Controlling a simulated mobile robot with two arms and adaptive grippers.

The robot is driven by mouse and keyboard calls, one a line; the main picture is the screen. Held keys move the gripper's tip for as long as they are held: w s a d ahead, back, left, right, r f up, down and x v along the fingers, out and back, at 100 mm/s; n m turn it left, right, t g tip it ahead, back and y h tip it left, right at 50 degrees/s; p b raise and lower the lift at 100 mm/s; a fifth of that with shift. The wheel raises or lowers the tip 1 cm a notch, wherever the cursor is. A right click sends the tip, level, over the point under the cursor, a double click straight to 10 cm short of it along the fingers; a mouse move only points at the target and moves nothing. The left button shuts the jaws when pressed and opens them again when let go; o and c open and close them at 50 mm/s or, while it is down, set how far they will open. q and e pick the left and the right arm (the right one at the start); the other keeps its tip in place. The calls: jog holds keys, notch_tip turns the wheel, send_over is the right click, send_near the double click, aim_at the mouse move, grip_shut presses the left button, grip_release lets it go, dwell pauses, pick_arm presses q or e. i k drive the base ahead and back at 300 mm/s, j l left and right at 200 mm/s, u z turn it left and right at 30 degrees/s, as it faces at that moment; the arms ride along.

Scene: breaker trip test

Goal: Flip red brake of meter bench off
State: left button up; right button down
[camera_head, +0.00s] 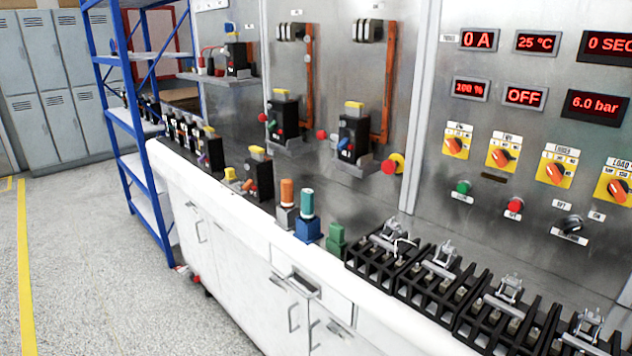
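The metal bench panel (480,125) stands on the right, with red lit displays. The top left display (479,40) reads 0 A and another display (525,96) reads OFF. Below them are several orange rotary switches on yellow plates, such as the leftmost switch (455,145). A red push button (515,205) sits below them, between a green button (462,187) and a black selector (572,224). A red knob on a yellow base (392,164) sticks out of the panel further left. I cannot tell which red part is the brake. Neither gripper is in view.
Black breakers with yellow tops, such as one on the panel (353,133), stand along the bench. Black terminal racks (441,270) line the front right of the white counter (230,205). A blue shelf (126,125) stands at left. The floor (90,260) is clear.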

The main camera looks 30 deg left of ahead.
aim_at(180, 269)
jog(key=u, duration=1.95)
jog(key=i+j+z, duration=0.35)
jog(key=i+j, duration=0.75)
jog(key=i, duration=0.5)
jog(key=i+j+z, duration=0.35)
jog(key=i+j, duration=1.1)
